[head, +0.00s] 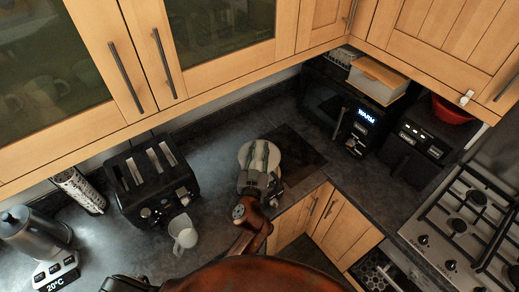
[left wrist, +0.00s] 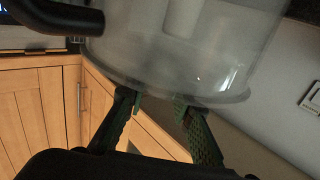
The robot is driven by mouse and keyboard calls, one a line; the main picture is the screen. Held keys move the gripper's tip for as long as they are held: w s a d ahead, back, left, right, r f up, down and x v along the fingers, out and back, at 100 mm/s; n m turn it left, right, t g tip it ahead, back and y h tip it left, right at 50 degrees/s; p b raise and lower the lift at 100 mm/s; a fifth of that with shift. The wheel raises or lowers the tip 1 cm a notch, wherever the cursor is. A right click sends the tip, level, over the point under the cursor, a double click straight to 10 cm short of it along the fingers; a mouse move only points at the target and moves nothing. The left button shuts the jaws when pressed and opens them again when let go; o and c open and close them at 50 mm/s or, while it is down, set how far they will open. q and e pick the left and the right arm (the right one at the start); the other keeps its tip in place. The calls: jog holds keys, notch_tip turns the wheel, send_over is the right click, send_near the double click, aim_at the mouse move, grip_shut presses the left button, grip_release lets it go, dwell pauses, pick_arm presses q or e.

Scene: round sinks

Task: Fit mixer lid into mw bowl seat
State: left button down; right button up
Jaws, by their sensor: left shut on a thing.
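My left gripper (head: 262,160) reaches over the worktop and is shut on a pale, see-through round piece (head: 246,152), which I take to be the mixer lid. In the left wrist view, the fingers (left wrist: 160,105) with green pads meet the lower rim of this clear round body (left wrist: 215,60). A dark curved handle (left wrist: 60,15) shows at its left. The gripper and arm cover part of it in the head view. I cannot make out a separate bowl seat, nor whether the piece touches anything below. My right gripper is not in view.
A black toaster (head: 152,182), a white mug (head: 183,233) and a kettle (head: 35,235) stand to the left. A gas hob (head: 465,225) is far right. Wall cupboards (head: 90,70) hang above.

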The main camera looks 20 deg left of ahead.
pick_arm(q)
jog(key=c, duration=1.6)
grip_release()
jog(key=s+d, duration=0.1)
jog(key=s, duration=1.1)
jog(key=shift+d, duration=0.3)
